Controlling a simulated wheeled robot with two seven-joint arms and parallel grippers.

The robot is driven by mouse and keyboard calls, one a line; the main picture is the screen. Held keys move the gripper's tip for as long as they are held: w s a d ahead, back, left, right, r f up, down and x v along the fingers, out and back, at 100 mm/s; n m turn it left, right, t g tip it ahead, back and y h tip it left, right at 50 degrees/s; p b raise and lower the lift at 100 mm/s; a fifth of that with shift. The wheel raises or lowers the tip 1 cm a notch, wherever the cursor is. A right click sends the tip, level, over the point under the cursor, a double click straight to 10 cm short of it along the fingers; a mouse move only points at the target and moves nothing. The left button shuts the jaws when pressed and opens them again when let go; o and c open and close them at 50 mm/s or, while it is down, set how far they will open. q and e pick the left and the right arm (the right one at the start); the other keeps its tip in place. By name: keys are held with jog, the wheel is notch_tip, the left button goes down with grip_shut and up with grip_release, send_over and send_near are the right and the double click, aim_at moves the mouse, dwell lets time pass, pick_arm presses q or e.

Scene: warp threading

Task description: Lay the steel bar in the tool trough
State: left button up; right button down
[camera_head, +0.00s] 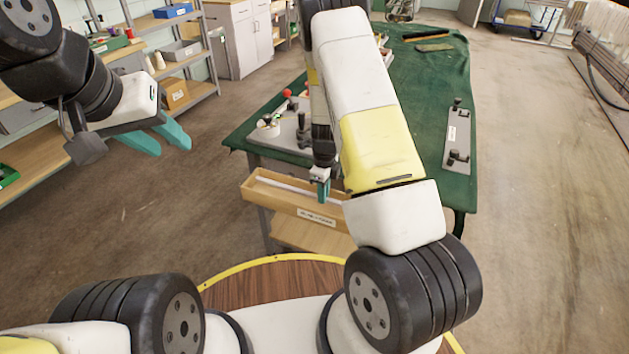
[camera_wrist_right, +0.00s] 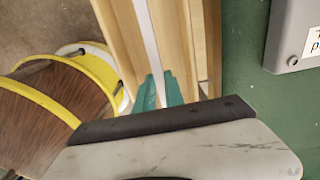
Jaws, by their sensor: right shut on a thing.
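The tool trough (camera_head: 262,193) is a long, light wooden box with a label on its front, at the near end of the green-covered table. The steel bar (camera_head: 283,186) is a thin pale rod lying lengthwise within the trough's walls. My right gripper (camera_head: 320,190) points down over the trough, shut on the bar. In the right wrist view the bar (camera_wrist_right: 149,35) runs between the teal fingertips (camera_wrist_right: 160,88), with trough walls (camera_wrist_right: 117,40) on both sides. I cannot tell whether it touches the trough's floor. My left gripper (camera_head: 174,150) is open and empty, over the floor at left.
The green-covered table (camera_head: 428,85) stands behind the trough. It carries a grey plate with black knobs (camera_head: 457,140), and red-topped and white items near its left edge. Shelves (camera_head: 185,60) line the left wall.

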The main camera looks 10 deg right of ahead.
aim_at(323, 210)
jog(key=shift+f, duration=2.05)
jog(key=shift+f, duration=0.1)
jog(key=c, duration=1.4)
grip_release()
jog(key=shift+c, duration=0.2)
